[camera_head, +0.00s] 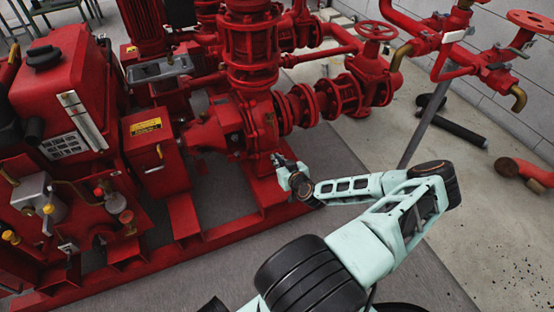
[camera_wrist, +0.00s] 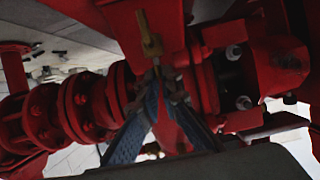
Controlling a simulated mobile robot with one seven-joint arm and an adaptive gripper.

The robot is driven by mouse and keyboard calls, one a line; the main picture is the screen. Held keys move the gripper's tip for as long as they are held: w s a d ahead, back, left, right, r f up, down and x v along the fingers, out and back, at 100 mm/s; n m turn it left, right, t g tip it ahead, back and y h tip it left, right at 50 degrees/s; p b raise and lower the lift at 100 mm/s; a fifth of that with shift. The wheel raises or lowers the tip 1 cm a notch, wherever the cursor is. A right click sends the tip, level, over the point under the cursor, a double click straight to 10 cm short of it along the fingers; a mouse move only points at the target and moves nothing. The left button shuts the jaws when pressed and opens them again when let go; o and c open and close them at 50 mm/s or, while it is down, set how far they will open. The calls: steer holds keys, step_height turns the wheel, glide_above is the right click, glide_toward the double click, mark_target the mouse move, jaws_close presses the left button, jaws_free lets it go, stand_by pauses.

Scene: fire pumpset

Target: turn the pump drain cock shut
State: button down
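A brass cock (camera_wrist: 149,36) with a small lever shows in the upper middle of the wrist view, against red metal. Its thin stem runs down towards my fingertips. My gripper (camera_wrist: 166,82) has two blue-padded fingers that come close together just below the lever. I cannot tell whether the tips touch the stem or how wide the gap between them is. In the head view my gripper (camera_head: 280,160) is low beside the red pump casing (camera_head: 262,122), just above the base frame. The cock cannot be made out there.
The red base frame (camera_head: 185,215) runs below the pump. Flanged pipes (camera_head: 330,98) and a handwheel (camera_head: 376,31) rise to the right of the pump; the flanges (camera_wrist: 85,105) also fill the left of the wrist view. Bare floor (camera_head: 480,230) lies to the right.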

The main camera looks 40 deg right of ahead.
steer(key=shift+a+r+m+h+p, duration=0.2)
steer(key=shift+m+h+p, duration=0.25)
steer(key=shift+p, duration=0.3)
steer(key=shift+w+a+h+p, duration=0.1)
steer(key=shift+h+p, duration=0.15)
steer(key=shift+p, duration=0.1)
steer(key=shift+w+a+m+g+h+p, duration=0.15)
steer(key=shift+m+g+h+p, duration=0.25)
steer(key=shift+m+h+p, duration=0.5)
steer(key=shift+w+a+f+m+g+h+b, duration=0.15)
steer(key=shift+w+m+g+h+b, duration=0.7)
steer(key=shift+m+g, duration=1.65)
steer(key=shift+w+a+m+g+h+b, duration=0.1)
steer(key=shift+a+m+g+h+b, duration=0.25)
steer(key=shift+m+g+h, duration=1.65)
steer(key=shift+w+a+f+m+g+h+b, duration=0.1)
steer(key=shift+w+m+g+h+b, duration=0.45)
steer(key=shift+m+g, duration=2.4)
steer(key=shift+s+m+g, duration=0.15)
steer(key=shift+m+g, duration=0.1)
steer(key=shift+m, duration=0.05)
steer(key=shift+d, duration=0.1)
